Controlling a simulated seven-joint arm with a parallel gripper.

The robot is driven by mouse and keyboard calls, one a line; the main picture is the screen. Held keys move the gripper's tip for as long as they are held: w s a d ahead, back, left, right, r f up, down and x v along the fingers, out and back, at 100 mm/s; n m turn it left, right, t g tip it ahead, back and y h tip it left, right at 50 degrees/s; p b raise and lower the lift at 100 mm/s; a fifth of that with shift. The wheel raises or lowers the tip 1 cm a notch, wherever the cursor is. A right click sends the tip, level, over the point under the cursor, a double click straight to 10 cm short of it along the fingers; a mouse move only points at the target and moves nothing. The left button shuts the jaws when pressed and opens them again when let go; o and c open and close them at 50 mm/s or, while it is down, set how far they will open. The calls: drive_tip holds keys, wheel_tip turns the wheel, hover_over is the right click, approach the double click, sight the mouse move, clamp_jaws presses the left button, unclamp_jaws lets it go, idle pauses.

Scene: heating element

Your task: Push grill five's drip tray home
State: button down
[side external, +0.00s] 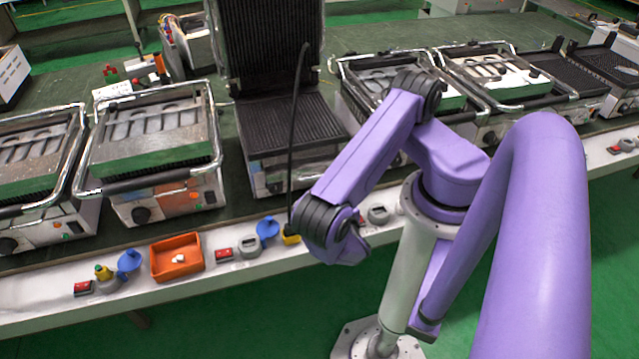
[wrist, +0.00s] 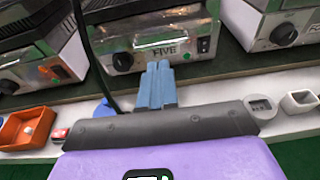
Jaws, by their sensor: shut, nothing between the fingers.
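Grill five (side external: 284,140) stands with its ribbed black lid (side external: 265,50) raised in the side view. In the wrist view its metal front shows a FIVE label (wrist: 164,51), a black knob (wrist: 123,62) and a pale metal lip that may be its drip tray (wrist: 160,41). I cannot tell how far the tray sticks out. My gripper (wrist: 155,68) has its two blue fingers shut together and empty. They point at the front just below the label, and contact cannot be judged. In the side view my wrist hides the fingers.
A black cable (side external: 294,130) hangs in front of grill five, on its left in the wrist view. Closed grills stand on both sides. An orange bin (side external: 177,257), red switches and blue-capped parts (side external: 268,229) line the white front ledge (side external: 60,300).

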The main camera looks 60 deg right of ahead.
approach(312, 168)
wheel_tip(312, 168, down, 2)
drive_tip(key=w+d, duration=0.2)
drive_tip(key=shift+d, duration=0.2)
drive_tip(key=shift+w, duration=0.1)
idle(0.3)
drive_tip(key=shift+r+x, duration=0.2)
drive_tip(key=shift+x, duration=0.7)
drive_tip(key=shift+r+x, duration=0.2)
drive_tip(key=shift+x, duration=0.7)
drive_tip(key=shift+r+x, duration=0.15)
drive_tip(key=shift+x, duration=0.75)
drive_tip(key=shift+w+d, duration=0.35)
drive_tip(key=shift+a, duration=0.1)
